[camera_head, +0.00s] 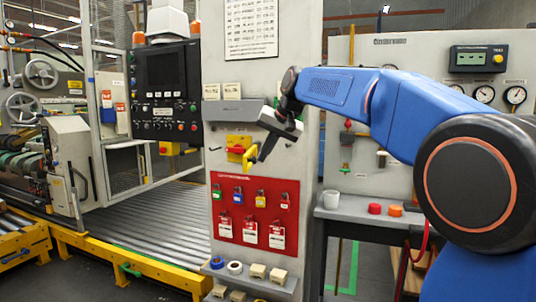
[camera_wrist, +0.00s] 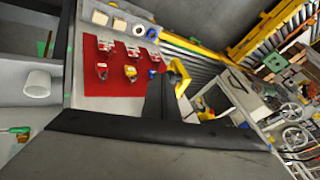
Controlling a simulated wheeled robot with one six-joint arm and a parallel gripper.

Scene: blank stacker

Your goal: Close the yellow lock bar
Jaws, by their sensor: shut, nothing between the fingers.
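The yellow lock bar (camera_head: 248,155) is on a yellow switch box (camera_head: 237,142) on the grey post, above the red lockout board. It angles down and to the right out of the box's front. In the wrist view the yellow bar (camera_wrist: 180,76) is just right of the dark finger. My gripper (camera_head: 263,156) is shut and empty, close by the bar's right side in the head view. I cannot tell whether it touches the bar. The gripper hides part of the post behind it; its dark finger shows in the wrist view (camera_wrist: 157,96).
The red board (camera_head: 230,190) below holds several padlocks and tags. A shelf (camera_head: 255,278) with tape rolls and small blocks juts out under it. A control panel (camera_head: 165,90) stands left. A bench (camera_head: 370,212) with a white cup (camera_head: 331,199) stands right.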

